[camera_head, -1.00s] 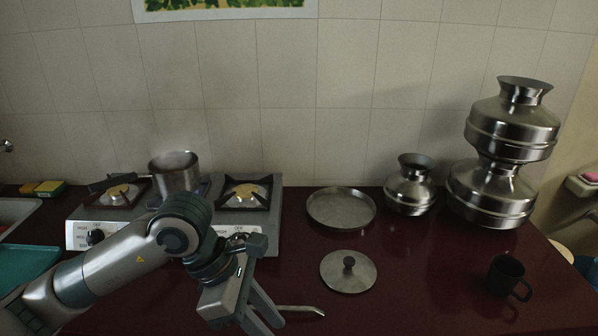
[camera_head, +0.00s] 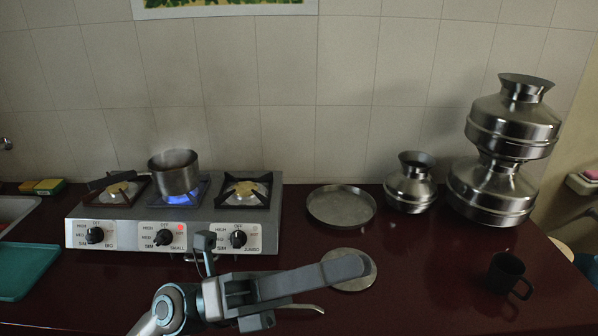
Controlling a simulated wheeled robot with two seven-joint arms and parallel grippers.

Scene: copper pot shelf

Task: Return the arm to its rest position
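My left arm comes in at the bottom, left of centre. Its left gripper (camera_head: 358,267) points right, low over the front of the counter. Its long finger crosses in front of the round metal lid (camera_head: 352,284) and hides part of it. I see nothing held, but the fingers overlap from this angle, so I cannot tell whether they are open or shut. My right gripper is not in view.
The stove (camera_head: 130,215) stands behind the arm, with a steaming pot (camera_head: 174,176) over a blue flame. A thin metal utensil (camera_head: 305,308) lies near the gripper. A tray (camera_head: 341,222), metal vessels (camera_head: 410,190) and a dark mug (camera_head: 507,274) stand right.

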